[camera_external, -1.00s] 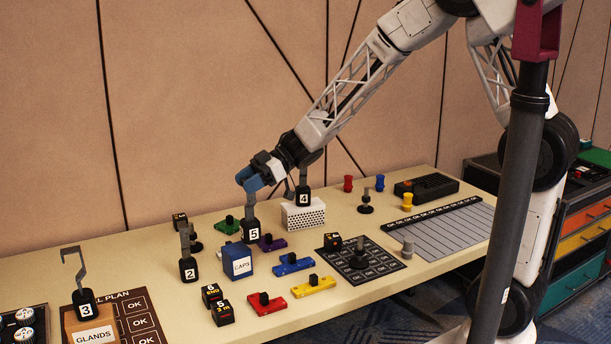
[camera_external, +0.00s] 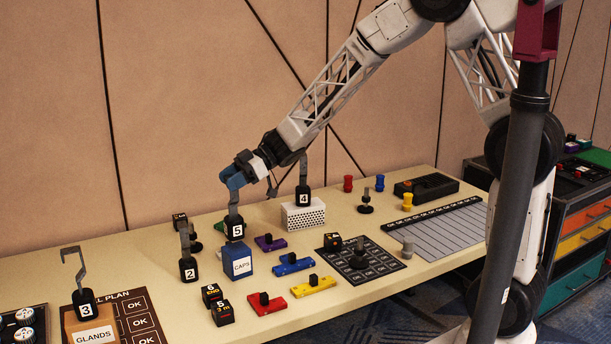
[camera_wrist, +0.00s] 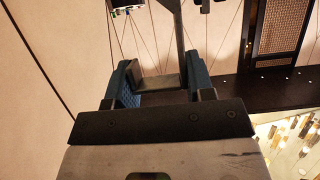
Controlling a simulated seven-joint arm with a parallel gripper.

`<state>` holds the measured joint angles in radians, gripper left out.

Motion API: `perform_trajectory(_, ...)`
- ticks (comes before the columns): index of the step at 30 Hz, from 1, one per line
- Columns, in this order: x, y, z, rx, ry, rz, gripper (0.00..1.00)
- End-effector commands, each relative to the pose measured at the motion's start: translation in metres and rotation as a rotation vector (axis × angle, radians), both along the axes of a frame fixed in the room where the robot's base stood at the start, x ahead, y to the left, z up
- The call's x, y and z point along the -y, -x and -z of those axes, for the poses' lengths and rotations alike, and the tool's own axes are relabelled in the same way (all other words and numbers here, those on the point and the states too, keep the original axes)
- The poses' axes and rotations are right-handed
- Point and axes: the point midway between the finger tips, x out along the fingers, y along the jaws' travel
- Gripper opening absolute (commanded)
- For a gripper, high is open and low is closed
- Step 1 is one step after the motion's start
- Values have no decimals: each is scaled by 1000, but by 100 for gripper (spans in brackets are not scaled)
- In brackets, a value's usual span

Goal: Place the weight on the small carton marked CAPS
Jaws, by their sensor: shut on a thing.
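My gripper (camera_external: 233,181) is shut on the hook of the black weight marked 5 (camera_external: 234,229). The weight hangs upright below the fingers. Its base is right over the top of the small blue carton marked CAPS (camera_external: 238,264). I cannot tell whether weight and carton touch or a thin gap is left. In the wrist view my blue-padded fingers (camera_wrist: 160,88) close around the grey hook, and the weight's block is hidden.
Weight 2 (camera_external: 188,269) stands left of the carton. Weight 4 (camera_external: 303,197) sits on a white perforated box (camera_external: 303,217). Weight 3 (camera_external: 85,305) is on the GLANDS carton (camera_external: 94,337). Black cubes (camera_external: 221,315) and coloured pieces (camera_external: 268,304) lie in front.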

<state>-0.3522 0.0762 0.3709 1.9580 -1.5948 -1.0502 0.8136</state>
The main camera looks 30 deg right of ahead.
Motion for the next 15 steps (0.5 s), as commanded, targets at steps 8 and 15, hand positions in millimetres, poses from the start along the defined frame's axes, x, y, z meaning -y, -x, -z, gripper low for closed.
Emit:
perform_trajectory(8, 0, 0, 19, -1, 0, 0, 0)
perform_trajectory(15, 0, 0, 33, 1, -1, 0, 0)
